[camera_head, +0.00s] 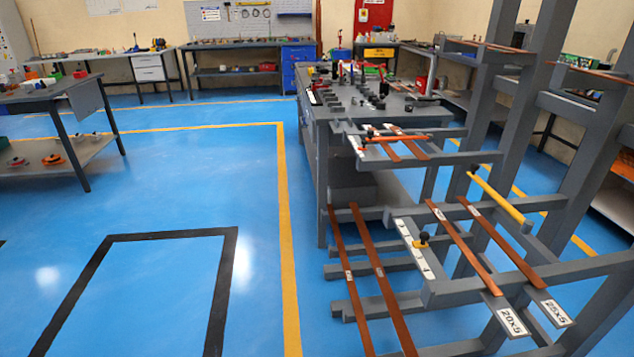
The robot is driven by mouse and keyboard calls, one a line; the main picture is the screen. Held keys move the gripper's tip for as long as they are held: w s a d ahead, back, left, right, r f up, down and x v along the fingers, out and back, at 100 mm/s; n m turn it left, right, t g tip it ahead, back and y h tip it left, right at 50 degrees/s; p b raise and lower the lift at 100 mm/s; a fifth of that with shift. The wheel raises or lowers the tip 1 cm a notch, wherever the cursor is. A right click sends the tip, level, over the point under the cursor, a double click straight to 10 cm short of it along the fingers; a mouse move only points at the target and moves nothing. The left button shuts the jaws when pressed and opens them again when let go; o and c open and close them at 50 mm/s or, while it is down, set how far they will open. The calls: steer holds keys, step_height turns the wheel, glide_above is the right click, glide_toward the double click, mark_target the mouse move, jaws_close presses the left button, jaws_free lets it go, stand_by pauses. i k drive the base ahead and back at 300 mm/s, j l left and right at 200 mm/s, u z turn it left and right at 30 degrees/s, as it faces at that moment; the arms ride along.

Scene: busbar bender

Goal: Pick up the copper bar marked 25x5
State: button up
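A grey cantilever rack (480,292) stands at the right. Two flat copper bars lie across its middle arms, sloping from upper left to lower right. The right bar (510,249) ends at a white label reading 25x5 (556,313). The bar to its left (463,247) ends at a label reading 20x5 (513,321). The two bars lie apart from each other. My gripper is not in view.
More copper bars lie on the lower arms (348,275) and upper arms (387,149) of the rack. A yellow bar (497,198) crosses behind the bars. A workbench (345,110) with tools stands behind. Blue floor (180,190) at the left is clear.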

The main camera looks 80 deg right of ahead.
mark_target(524, 267)
steer(key=z, duration=0.5)
steer(key=i+z, duration=0.1)
steer(key=z, duration=0.4)
steer(key=j+z, duration=0.1)
steer(key=z, duration=0.4)
steer(key=i+j+z, duration=0.1)
steer(key=z, duration=0.35)
